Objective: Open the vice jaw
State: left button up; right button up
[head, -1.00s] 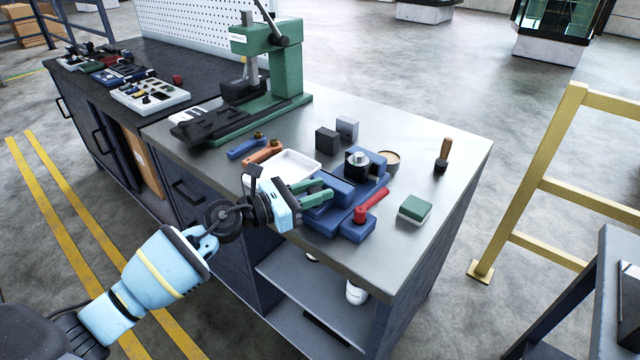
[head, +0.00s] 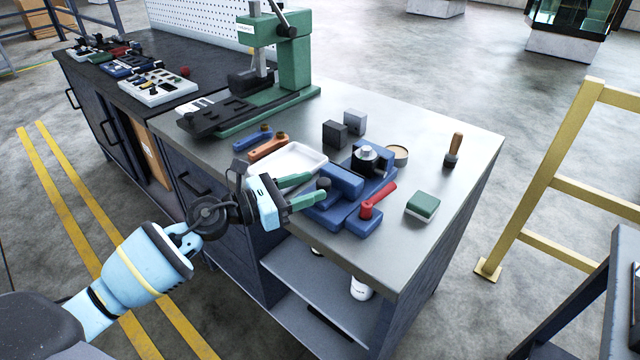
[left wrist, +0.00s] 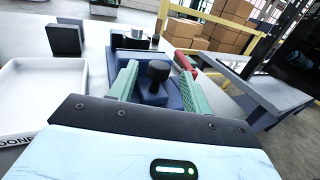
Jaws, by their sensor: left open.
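The blue vice (head: 343,181) lies on the grey bench top, with a red lever (head: 377,201) on its near right side. A black round knob (head: 323,184) stands at its left end; the knob also shows in the left wrist view (left wrist: 158,72). My left gripper (head: 318,187) has green fingers and is open. It comes from the left, with one finger on each side of the knob and a visible gap to each in the left wrist view. I cannot tell how deep the knob sits between them. My right gripper is not in view.
A white tray (head: 322,158) is behind my gripper. A green press (head: 292,65) is farther back.

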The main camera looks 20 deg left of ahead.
pick_arm(q)
jog(key=v, duration=0.2)
jog(key=shift+s+a+f, duration=0.25)
jog(key=shift+s+a+r+b, duration=0.25)
jog(key=shift+s+a+b, duration=0.1)
jog(key=shift+s+a, duration=0.1)
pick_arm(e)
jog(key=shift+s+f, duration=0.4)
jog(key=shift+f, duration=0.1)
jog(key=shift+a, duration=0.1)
